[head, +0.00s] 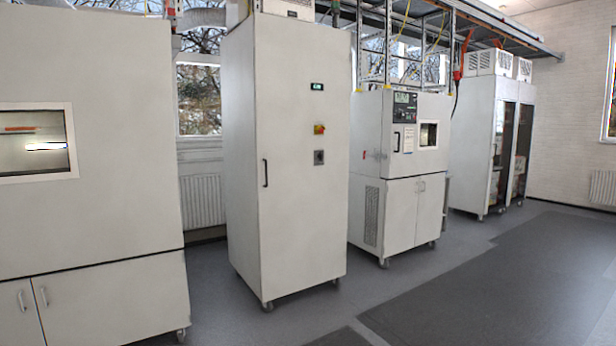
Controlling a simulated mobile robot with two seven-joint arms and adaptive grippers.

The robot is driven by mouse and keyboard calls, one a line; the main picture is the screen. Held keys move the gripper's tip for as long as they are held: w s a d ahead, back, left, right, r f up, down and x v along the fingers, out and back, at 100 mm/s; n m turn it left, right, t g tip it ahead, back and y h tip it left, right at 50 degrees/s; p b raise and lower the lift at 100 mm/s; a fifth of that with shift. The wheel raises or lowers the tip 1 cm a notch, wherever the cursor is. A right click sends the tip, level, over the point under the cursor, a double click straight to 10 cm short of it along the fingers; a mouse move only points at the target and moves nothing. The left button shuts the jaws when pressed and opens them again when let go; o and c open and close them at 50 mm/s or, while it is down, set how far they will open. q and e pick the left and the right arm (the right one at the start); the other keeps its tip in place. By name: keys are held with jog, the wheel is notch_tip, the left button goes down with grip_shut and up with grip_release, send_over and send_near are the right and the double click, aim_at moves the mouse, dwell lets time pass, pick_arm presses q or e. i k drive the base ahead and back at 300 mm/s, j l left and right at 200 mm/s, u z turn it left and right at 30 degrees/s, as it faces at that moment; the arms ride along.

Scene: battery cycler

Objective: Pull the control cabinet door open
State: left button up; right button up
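The control cabinet (222,160) is tall and white and stands on casters left of the middle in the head view. Its door (300,215) faces me and looks closed. A dark vertical bar handle (265,173) sits on the door's left side at about mid-height. A small green-lit display (316,87), a red and yellow switch (319,129) and a dark square fitting (319,157) are on the door's right half. Neither of my grippers is in view.
A large white chamber (110,220) with a window stands at the near left. A smaller test chamber (400,205) stands right of the cabinet, and tall racks (475,150) stand farther back. The grey floor (450,290) at front right is clear.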

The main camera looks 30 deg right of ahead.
aim_at(302, 206)
jog(key=i+l+z, duration=1)
jog(key=i, duration=0.15)
jog(key=i+z, duration=0.45)
jog(key=i, duration=0.9)
jog(key=i+u, duration=0.15)
jog(key=i, duration=0.35)
jog(key=i+l+u, duration=0.1)
jog(key=i, duration=0.35)
jog(key=i+l+u, duration=0.15)
jog(key=i, duration=0.35)
jog(key=i+l+u, duration=0.25)
jog(key=i+u, duration=0.2)
jog(key=i+l+u, duration=0.45)
jog(key=k+j, duration=0.05)
jog(key=j, duration=0.05)
